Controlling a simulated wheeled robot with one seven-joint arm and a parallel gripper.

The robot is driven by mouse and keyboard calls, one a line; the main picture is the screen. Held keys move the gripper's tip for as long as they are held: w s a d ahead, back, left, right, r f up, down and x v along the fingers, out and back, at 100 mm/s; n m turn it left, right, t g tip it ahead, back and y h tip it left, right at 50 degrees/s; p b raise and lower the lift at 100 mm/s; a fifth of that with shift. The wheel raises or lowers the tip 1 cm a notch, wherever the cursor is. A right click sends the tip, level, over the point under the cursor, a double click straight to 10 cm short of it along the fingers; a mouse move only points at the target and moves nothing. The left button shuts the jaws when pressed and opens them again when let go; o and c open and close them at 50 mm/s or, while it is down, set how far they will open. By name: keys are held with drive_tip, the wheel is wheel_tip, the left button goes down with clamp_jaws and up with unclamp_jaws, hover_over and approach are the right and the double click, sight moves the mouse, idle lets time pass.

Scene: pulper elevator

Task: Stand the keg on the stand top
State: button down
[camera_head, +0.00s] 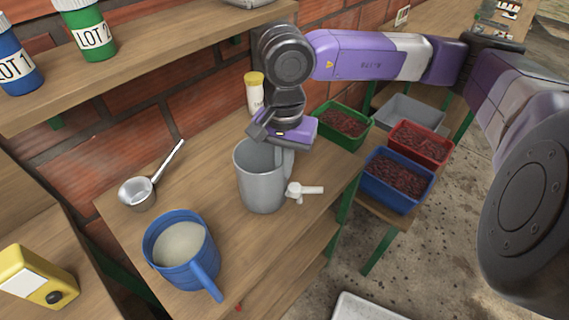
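No thing in view plainly reads as a keg. A grey pitcher (262,185) with a handle on its right side stands upright on the wooden bench top (215,215). My gripper (285,141) is over the pitcher's back right rim, close to the handle. Its fingers are largely hidden by its purple body, so I cannot tell whether they are open or shut on the handle. A blue jar (15,62) and a green jar (86,32), both with LOT labels, stand on the upper shelf (150,52). I cannot tell which surface is the stand top.
A blue jug (182,255) with pale contents stands front left. A metal ladle (143,191), a white scoop (303,191) and a yellow-capped bottle (254,94) are on the bench. Green (337,141), red (437,159) and blue (385,204) bins stand right. A yellow device (35,277) sits lower left.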

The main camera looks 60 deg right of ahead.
drive_tip(key=shift+f+b, duration=0.2)
drive_tip(key=shift+b, duration=0.15)
drive_tip(key=c, duration=1.7)
unclamp_jaws()
drive_tip(key=shift+r, duration=0.2)
